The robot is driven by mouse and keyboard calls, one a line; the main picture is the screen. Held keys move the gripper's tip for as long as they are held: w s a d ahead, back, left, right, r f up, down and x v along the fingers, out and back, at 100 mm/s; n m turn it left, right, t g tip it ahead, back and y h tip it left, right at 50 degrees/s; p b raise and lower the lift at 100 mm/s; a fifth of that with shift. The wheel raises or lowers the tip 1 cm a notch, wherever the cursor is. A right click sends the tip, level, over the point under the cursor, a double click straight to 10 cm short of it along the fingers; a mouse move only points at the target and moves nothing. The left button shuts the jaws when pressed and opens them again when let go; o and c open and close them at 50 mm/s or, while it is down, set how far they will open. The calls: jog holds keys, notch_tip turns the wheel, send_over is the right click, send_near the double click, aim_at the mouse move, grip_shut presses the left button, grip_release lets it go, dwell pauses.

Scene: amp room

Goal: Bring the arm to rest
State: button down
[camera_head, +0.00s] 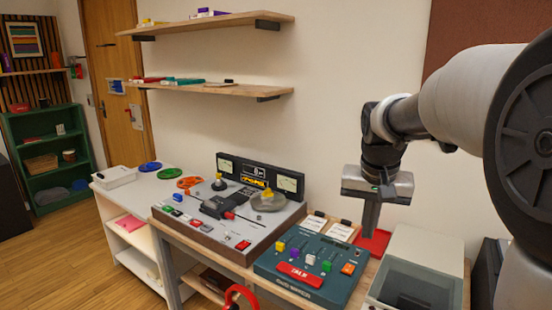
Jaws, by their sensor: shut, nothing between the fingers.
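My arm reaches in from the right edge, and my gripper (370,232) hangs pointing down. Its fingers are together with nothing visible between them. The fingertips are above the back right of the teal control box (318,293), in front of a red tray (378,243). I cannot tell the exact height of the fingertips above the bench.
A grey console (205,238) with knobs and meters stands left of the teal box. A grey open bin (420,268) is at the right. Two wooden shelves (215,22) (210,88) jut from the wall. Open floor (75,260) lies at the left.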

jog(key=s+a+r+n+t+p, duration=0.1)
jog(key=s+a+r+n+p, duration=0.1)
jog(key=s, duration=0.9)
jog(key=s+a+r+n+t+y+p, duration=0.1)
jog(key=s+a+r+p, duration=0.3)
jog(key=s, duration=0.7)
notch_tip(320, 180, up, 3)
jog(key=shift+r+n+t+p, duration=0.2)
jog(key=shift+n+t+p, duration=0.2)
jog(key=shift+p, duration=0.65)
